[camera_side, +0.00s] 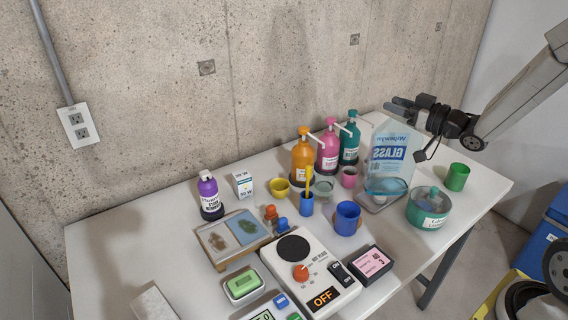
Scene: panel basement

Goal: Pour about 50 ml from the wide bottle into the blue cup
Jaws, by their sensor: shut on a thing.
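The wide bottle (388,150) is a clear, pale blue bottle with a "GLASS" label that reads mirrored. My gripper (400,108) comes in from the right and is shut at the bottle's top, whose neck is hidden. The blue cup (347,219) stands upright on the table, left of and nearer than the bottle. Its contents cannot be made out. A smaller blue holder (306,206) with a yellow item in it stands left of the cup.
A teal tub (428,207) and green cup (458,177) stand right. Orange, pink and teal pump bottles (328,150) stand behind. A hot plate (310,274) and black-and-pink box (371,263) lie in front.

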